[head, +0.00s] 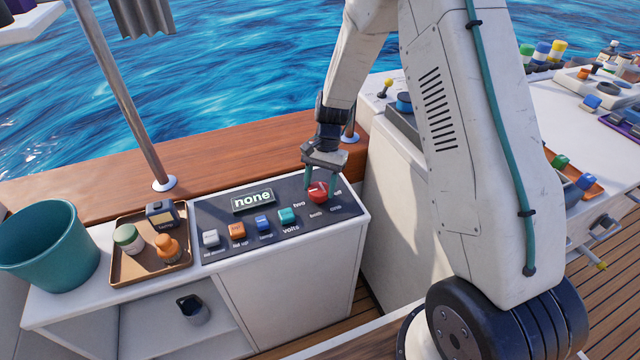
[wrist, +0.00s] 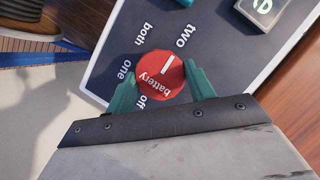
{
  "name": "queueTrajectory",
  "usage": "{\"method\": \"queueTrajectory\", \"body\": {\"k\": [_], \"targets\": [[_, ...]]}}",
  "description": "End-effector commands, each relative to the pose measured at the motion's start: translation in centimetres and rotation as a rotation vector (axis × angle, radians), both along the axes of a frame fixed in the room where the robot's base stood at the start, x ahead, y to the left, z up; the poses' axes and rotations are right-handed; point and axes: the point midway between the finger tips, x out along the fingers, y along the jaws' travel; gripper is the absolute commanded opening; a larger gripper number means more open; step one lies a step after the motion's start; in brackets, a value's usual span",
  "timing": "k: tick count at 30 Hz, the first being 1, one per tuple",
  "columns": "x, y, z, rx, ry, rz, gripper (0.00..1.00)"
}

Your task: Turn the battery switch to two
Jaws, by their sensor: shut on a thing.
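The battery switch (head: 318,193) is a round red knob at the right end of the dark panel (head: 215,215). In the wrist view the knob (wrist: 158,80) has the word "battery" and a white pointer line. The line points up and right, toward the label "two" (wrist: 187,36). The labels "both" (wrist: 143,37), "one" (wrist: 125,70) and "off" also ring it. My gripper (head: 320,182) reaches down over the switch, shut on it, with a teal finger at each side of the knob. The panel display (head: 252,199) reads "none".
Several coloured switches, such as the teal one (head: 287,215), line the panel left of the knob. A brown tray (head: 128,276) with small containers and a teal bucket (head: 50,245) stand further left. A wooden rail (head: 230,150) runs behind.

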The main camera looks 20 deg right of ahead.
Motion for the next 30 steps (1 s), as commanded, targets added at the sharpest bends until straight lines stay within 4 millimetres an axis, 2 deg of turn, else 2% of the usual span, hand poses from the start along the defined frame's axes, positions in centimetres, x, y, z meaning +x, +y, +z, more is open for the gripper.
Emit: {"method": "queueTrajectory", "body": {"k": [14,15,17,18,26,30], "targets": [[0.0,0.0,0.0,0.000,0.000,-0.018,0.31],[0.0,0.0,0.0,0.000,0.000,-0.018,0.56],[0.0,0.0,0.0,0.000,0.000,-0.018,0.73],[0.0,0.0,0.0,0.000,0.000,-0.018,0.75],[0.0,0.0,0.1,0.001,-0.001,-0.017,0.75],[0.5,-0.4,1.3,0.000,-0.004,-0.017,0.75]]}}
